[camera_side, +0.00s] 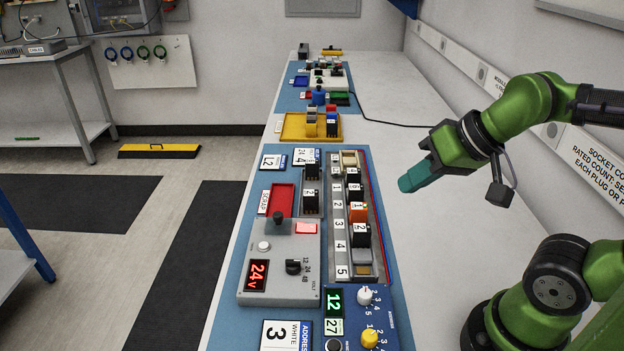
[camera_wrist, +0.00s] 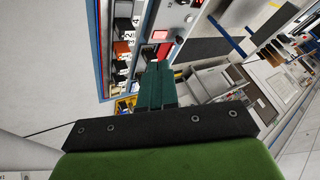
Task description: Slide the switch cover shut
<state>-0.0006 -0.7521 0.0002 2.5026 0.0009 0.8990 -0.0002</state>
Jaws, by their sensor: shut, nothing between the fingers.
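A grey control box (camera_side: 265,282) stands on the blue board, with a red 24 V display, a white button (camera_side: 264,246), a black rotary knob (camera_side: 293,266) and a black upright handle (camera_side: 277,222) at its far edge. A lit red panel (camera_side: 306,228) sits beside the handle. I cannot tell which part is the switch cover or how far it is open. My gripper (camera_side: 404,184) is shut and empty, held in the air right of the board, apart from the box.
A rail of numbered slots with modules (camera_side: 358,213) lies between my gripper and the box. A red scrap tray (camera_side: 279,200) and a yellow tray (camera_side: 297,128) stand farther back. A blue dial unit (camera_side: 372,318) is at the front. The white bench right of the board is mostly clear.

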